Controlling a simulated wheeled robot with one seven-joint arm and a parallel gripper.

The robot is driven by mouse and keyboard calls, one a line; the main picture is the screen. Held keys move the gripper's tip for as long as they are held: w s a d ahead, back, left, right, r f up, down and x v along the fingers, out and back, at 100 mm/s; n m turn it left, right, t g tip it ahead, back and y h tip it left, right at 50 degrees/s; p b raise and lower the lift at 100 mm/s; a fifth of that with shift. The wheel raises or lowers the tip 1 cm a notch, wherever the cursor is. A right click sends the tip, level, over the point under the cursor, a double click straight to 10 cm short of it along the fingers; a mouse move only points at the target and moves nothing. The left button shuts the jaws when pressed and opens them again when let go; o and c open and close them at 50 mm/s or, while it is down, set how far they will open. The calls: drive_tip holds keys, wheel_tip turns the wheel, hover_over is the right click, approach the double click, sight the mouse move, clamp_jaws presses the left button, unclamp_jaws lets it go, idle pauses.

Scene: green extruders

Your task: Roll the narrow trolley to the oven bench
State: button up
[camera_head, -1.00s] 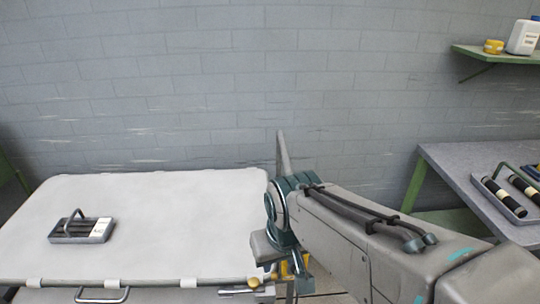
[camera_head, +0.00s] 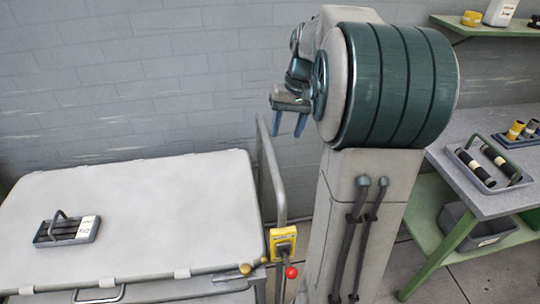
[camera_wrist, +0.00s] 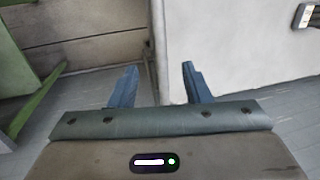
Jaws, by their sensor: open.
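A grey tubular push handle (camera_head: 277,178) stands at the right end of a wide white-topped unit (camera_head: 150,215). A yellow box (camera_head: 283,241) and a red knob (camera_head: 291,272) sit low by the handle. I cannot tell whether this unit is the narrow trolley or the oven bench; no wheels show. My gripper (camera_head: 288,124) is open and empty, raised above and to the right of the handle's top, apart from it. In the wrist view the blue fingers of my gripper (camera_wrist: 159,84) are spread with nothing between them.
A wall shelf (camera_head: 485,25) hangs above. A brick wall (camera_head: 150,75) closes the back.

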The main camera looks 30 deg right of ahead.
sight(276, 169)
drive_tip(key=f, duration=0.4)
drive_tip(key=a+f, duration=0.1)
drive_tip(key=f, duration=0.4)
drive_tip(key=w+a+f+p, duration=0.1)
drive_tip(key=f, duration=0.3)
drive_tip(key=shift+a+f, duration=0.15)
drive_tip(key=shift+f, duration=0.05)
clamp_jaws()
